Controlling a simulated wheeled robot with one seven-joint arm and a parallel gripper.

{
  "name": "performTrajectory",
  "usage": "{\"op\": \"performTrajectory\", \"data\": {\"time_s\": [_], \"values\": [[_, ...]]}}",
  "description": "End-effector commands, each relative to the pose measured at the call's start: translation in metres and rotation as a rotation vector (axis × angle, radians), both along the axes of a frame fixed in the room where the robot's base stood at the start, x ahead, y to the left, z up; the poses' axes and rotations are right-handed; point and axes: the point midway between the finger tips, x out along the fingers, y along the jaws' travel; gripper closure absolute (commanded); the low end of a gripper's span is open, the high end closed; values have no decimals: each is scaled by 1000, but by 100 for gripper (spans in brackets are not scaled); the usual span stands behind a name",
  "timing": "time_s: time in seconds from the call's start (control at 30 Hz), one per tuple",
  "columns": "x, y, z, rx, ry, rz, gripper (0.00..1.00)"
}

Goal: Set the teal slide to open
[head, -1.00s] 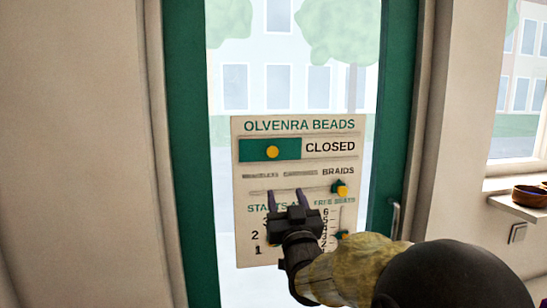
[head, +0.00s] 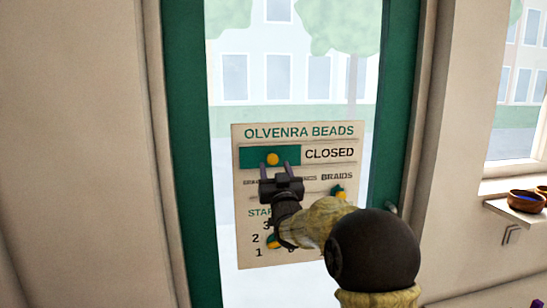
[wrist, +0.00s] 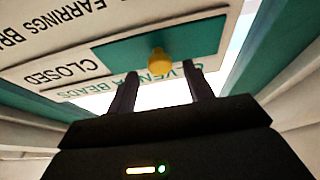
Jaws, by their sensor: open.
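The sign board (head: 248,226) hangs on the glass door. Near its top, the teal slide (head: 247,155) with a yellow knob (head: 273,159) covers the left part of its track, and the word CLOSED shows to its right. My gripper (head: 281,168) is in front of the board, just below the knob in the head view. In the wrist view the teal slide (wrist: 205,40) and its yellow knob (wrist: 159,62) are ahead of my open gripper (wrist: 162,82). The knob appears between the two fingertips, but I cannot tell whether they touch it.
Below are other sliders: an orange knob (head: 339,193) under BRAIDS and another (head: 273,241) at lower left. My arm hides part of the lower board. The teal door frame (head: 394,120) and a sill with bowls (head: 526,201) lie to the right.

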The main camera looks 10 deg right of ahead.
Motion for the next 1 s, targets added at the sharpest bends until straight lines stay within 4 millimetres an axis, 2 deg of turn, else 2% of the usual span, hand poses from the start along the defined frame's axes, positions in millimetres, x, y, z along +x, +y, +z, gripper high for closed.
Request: {"op": "performTrajectory", "data": {"time_s": [0.2,0.57,0.83,1.0], "values": [[24,0,11,0,0,1,48],[28,0,11,0,1,1,48],[28,0,11,0,0,1,100],[28,0,11,0,0,1,100]]}}
